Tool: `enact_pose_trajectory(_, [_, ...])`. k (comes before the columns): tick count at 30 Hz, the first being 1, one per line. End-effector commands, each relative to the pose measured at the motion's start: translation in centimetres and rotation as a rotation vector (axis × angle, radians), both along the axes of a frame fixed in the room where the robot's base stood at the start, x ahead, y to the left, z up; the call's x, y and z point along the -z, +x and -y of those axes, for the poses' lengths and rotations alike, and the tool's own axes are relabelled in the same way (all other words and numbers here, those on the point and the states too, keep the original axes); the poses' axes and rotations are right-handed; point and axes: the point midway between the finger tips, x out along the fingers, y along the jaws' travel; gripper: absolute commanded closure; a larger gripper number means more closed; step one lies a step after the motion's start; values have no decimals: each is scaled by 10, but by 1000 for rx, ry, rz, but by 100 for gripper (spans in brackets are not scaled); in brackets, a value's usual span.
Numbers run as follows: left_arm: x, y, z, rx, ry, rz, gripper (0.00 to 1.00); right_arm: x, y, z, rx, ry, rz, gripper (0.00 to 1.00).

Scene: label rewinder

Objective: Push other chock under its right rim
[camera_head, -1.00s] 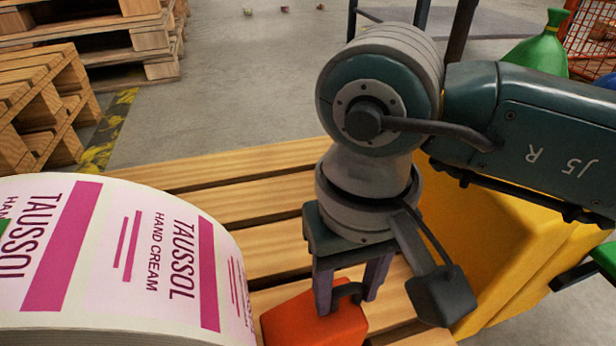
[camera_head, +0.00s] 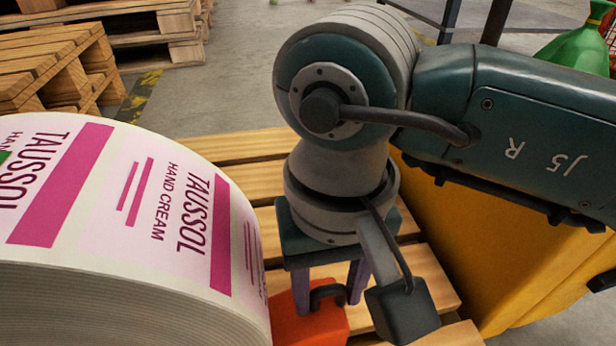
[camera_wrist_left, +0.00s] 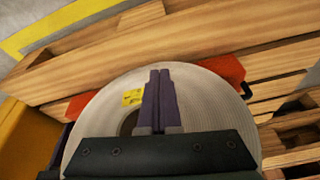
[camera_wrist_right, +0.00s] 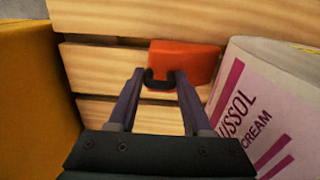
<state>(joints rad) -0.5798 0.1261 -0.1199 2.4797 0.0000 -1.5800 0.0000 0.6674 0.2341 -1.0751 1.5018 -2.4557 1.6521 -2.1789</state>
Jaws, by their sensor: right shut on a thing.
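The label roll (camera_head: 110,220), white with pink TAUSSOL print, lies on the pallet. An orange chock (camera_head: 308,326) with a dark handle is at its right side. My right gripper (camera_head: 328,296) is shut on that handle, one finger either side, also seen in the right wrist view (camera_wrist_right: 158,72). The chock body (camera_wrist_right: 188,60) is very close to the roll (camera_wrist_right: 262,95); contact cannot be told. In the left wrist view, my left gripper (camera_wrist_left: 160,72) is shut above the roll's flat face (camera_wrist_left: 210,105). A second orange chock (camera_wrist_left: 224,68) sits against the opposite rim.
The slatted wooden pallet (camera_head: 255,183) carries the roll. A yellow bin-like block (camera_head: 440,220) stands right of my right gripper. Stacked pallets (camera_head: 55,70) stand at the back left. Grey floor is open behind, with a green sack (camera_head: 580,42) at the far right.

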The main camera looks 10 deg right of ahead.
Motion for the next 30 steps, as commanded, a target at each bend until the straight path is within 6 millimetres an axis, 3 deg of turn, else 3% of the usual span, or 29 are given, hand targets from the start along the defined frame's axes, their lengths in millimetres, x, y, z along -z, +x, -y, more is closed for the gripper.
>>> enact_pose_trajectory(4, [0, 0, 0, 0, 0, 1, 100, 0, 0, 0, 0, 1, 1, 100])
enact_pose_trajectory(5, [0, 0, 0, 0, 0, 1, 100, 0, 0, 0, 0, 1, 1, 48])
enact_pose_trajectory(13, [0, 0, 1, -3, -6, 1, 100, 0, 0, 0, 0, 0, 0, 18])
enact_pose_trajectory(23, [-5, 0, 3, -7, -11, 1, 100, -5, 0, 1, 0, -1, 0, 15])
enact_pose_trajectory(30, [-41, 0, 3, -6, -10, 1, 100, -49, 1, 1, -1, -1, 2, 15])
